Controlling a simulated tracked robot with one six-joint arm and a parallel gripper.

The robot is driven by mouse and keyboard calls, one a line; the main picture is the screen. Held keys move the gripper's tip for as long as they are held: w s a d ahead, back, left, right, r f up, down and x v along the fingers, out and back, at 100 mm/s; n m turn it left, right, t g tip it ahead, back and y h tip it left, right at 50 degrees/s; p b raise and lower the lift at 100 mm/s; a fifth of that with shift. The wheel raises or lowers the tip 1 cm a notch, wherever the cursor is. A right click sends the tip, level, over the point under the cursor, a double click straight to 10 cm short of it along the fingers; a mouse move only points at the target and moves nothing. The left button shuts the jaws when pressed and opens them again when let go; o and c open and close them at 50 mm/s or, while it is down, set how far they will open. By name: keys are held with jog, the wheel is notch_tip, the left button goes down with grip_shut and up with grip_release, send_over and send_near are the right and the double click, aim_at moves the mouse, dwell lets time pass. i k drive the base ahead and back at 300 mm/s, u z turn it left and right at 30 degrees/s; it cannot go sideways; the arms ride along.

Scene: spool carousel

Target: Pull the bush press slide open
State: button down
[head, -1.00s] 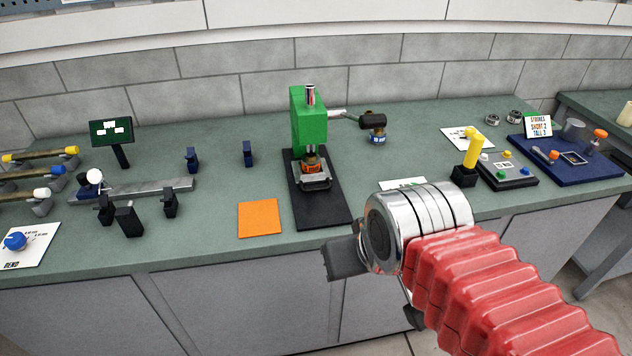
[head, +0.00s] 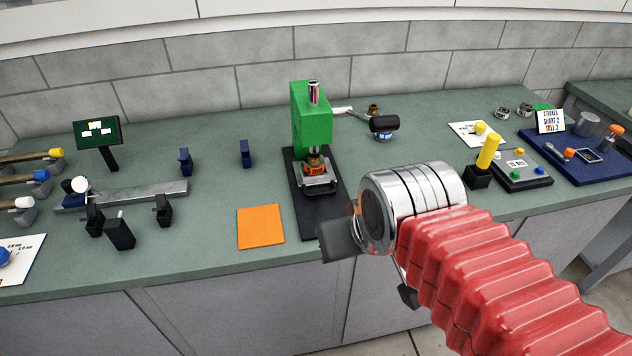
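The green bush press (head: 311,118) stands on a black base plate (head: 322,215) on the bench, left of my arm. Its lever with a black knob (head: 384,124) points right. At the press's foot is a silver slide (head: 318,187), with an orange and brass piece (head: 315,165) over it under the ram. How far the slide is out is too small to tell. My gripper (head: 338,240) shows as a dark block at the end of my chrome wrist, by the plate's front right corner in the picture. It appears apart from the slide. Its fingers are mostly hidden.
An orange mat (head: 261,226) lies flat left of the plate. A yellow-handled lever (head: 488,153) and a control box (head: 516,170) stand to the right. A metal rail (head: 135,195) with dark posts is at left. The bench front edge runs below my gripper.

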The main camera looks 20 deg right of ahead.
aim_at(329, 178)
jog(key=z, duration=0.15)
jog(key=k, duration=1.3)
jog(key=u, duration=0.45)
jog(key=i, duration=0.6)
jog(key=u, duration=0.5)
jog(key=i, duration=1)
jog(key=z, duration=0.4)
